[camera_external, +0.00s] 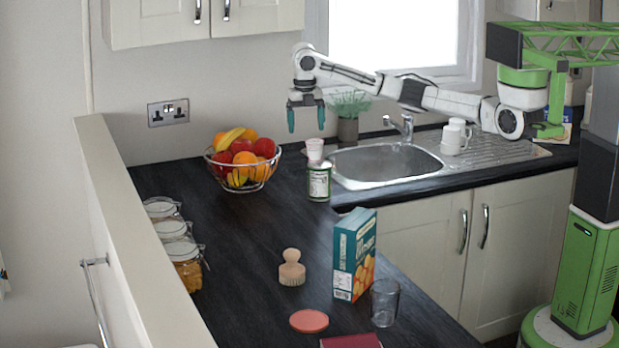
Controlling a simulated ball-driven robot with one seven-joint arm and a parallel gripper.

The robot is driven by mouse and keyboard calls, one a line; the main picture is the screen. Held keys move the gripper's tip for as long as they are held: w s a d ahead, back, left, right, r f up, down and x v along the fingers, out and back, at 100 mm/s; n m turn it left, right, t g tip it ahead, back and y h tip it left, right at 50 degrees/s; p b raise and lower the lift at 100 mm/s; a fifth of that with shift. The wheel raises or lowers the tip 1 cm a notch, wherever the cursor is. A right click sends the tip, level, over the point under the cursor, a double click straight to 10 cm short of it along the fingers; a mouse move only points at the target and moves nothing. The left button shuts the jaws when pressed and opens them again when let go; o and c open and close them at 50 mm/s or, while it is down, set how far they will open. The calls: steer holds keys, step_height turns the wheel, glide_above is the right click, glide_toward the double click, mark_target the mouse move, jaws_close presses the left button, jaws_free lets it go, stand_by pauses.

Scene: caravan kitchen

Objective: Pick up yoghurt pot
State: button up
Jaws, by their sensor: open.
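A small pale pink and white pot (314,150), which looks like the yoghurt pot, shows directly above a green-labelled can (319,183). I cannot tell whether it stands on the can or just behind it. My gripper (306,125) points downward, with its two teal fingers apart and nothing between them. In the picture it is above the pot and slightly to its left, apart from it.
A fruit bowl (264,175) stands left of the can, and a potted plant (348,128) behind it. The sink (385,165) is to the right. A teal box (354,255), glass (385,302) and wooden brush (292,268) stand nearer.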

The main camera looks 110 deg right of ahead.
mark_target(315, 142)
steer(key=s+d+r, duration=0.2)
steer(key=s, duration=0.1)
steer(key=shift+s+d, duration=0.3)
steer(key=f+p, duration=0.1)
steer(key=f, duration=0.9)
steer(key=shift+s+f+p, duration=0.1)
steer(key=shift+s+p, duration=0.1)
steer(key=shift+p, duration=0.1)
steer(key=c, duration=1.2)
steer(key=shift+o, duration=0.2)
steer(key=shift+r, duration=0.2)
